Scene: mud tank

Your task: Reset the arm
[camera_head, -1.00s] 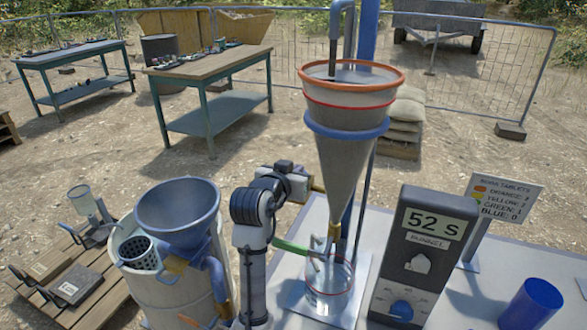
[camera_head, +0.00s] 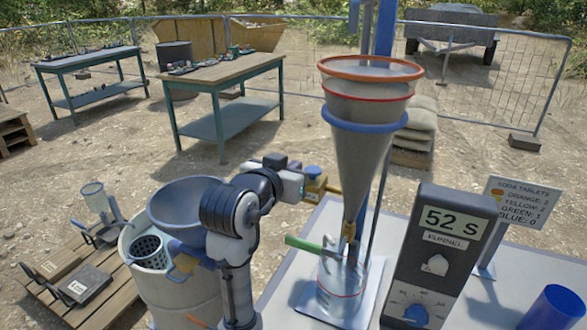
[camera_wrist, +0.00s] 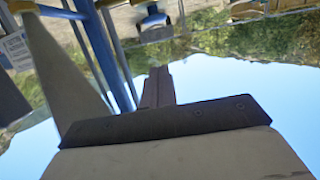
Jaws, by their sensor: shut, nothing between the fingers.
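My arm is raised and bent beside the funnel stand. My gripper (camera_head: 336,191) points right in the head view, close to the side of the grey funnel (camera_head: 362,150); I cannot tell whether they touch. In the wrist view my gripper (camera_wrist: 157,75) shows as one dark, closed pair of fingers with nothing held, against sky and fence. The arm's elbow stands in front of the blue-grey bowl (camera_head: 172,203) and hides part of it.
Below the funnel are a green lever (camera_head: 303,244) and a clear cup (camera_head: 342,285). A timer box (camera_head: 428,270) reads 52 S. A sign (camera_head: 505,205) and blue cylinder (camera_head: 545,315) stand right. A white barrel (camera_head: 185,295) and pallet (camera_head: 60,310) are left.

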